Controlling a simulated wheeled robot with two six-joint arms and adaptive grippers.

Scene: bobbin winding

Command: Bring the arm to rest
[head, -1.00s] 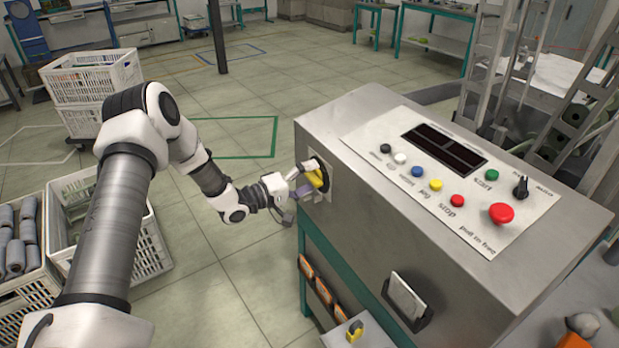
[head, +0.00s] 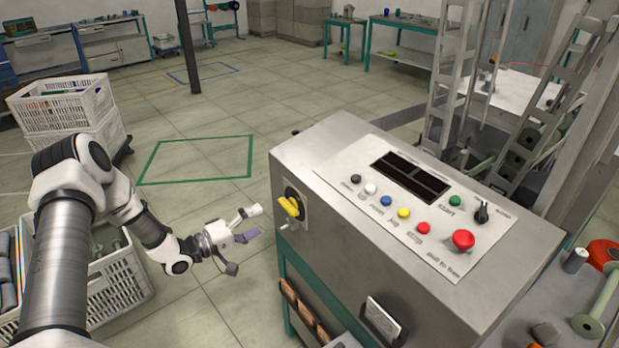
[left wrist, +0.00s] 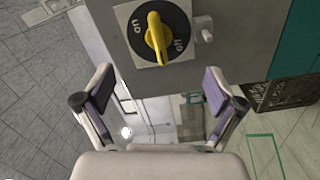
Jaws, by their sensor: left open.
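My left arm reaches in from the left in the head view. Its gripper (head: 246,225) is open and empty, a short way left of the control cabinet (head: 330,255). A yellow rotary switch (head: 289,206) sits on the cabinet's side face, apart from the fingers. In the left wrist view the yellow switch (left wrist: 157,38) shows on its plate marked "on" and "off", beyond the two spread fingers (left wrist: 160,95). Nothing is between the fingers. My right gripper is not in view.
The cabinet's top panel (head: 400,202) carries coloured buttons and a red stop knob (head: 463,240). White crates (head: 65,105) stand at the left, another crate (head: 120,285) below my arm. Green spools (head: 597,312) are at the right.

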